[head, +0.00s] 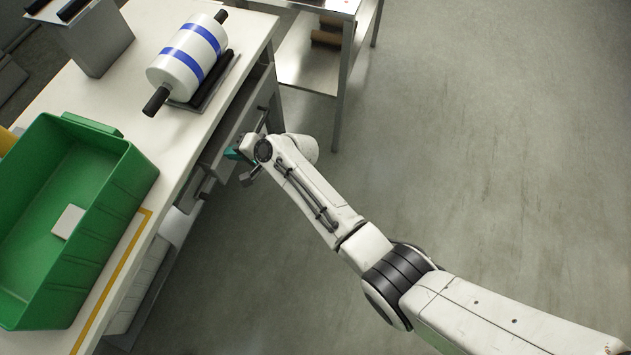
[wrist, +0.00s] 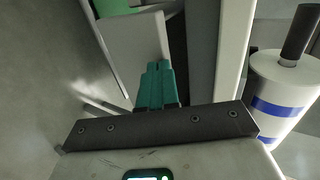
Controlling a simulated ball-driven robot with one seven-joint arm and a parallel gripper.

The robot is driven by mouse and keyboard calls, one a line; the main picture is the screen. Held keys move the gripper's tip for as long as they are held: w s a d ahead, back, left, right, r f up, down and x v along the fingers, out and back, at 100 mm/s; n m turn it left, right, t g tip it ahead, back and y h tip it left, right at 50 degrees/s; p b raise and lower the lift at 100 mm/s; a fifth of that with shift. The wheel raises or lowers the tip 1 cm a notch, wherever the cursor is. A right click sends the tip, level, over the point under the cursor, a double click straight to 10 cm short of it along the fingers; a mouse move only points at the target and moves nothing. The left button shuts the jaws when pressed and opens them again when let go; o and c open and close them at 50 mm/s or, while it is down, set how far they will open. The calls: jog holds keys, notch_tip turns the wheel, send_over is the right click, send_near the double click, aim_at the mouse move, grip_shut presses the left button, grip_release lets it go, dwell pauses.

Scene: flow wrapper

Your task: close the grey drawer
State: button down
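The grey drawer (head: 222,166) is in the side of the white workbench, below its top edge, in the head view. It seems to stand out from the bench; how far is hard to tell, as my arm hides part of it. My gripper (head: 236,154) is beside the drawer, just off the bench edge. In the wrist view the teal fingers (wrist: 155,84) are side by side, shut with nothing seen between them. A light grey panel (wrist: 132,45), probably the drawer front, lies just beyond the fingertips; I cannot tell whether they touch it.
A green crate (head: 128,178) holding a white block (head: 68,221) stands on the bench (head: 112,99). A white roll with blue bands (head: 187,57) lies on a dark stand behind it. A metal table (head: 347,75) is at the back. The floor at right is clear.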

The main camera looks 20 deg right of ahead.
aim_at(222, 150)
jog(key=w+a, duration=0.1)
jog(key=w+a+b, duration=0.1)
jog(key=a, duration=0.1)
jog(key=shift+w+f+b, duration=0.15)
jog(key=shift+b, duration=0.15)
jog(key=shift+w+a+r, duration=0.15)
jog(key=shift+a+r, duration=0.05)
jog(key=shift+r, duration=0.1)
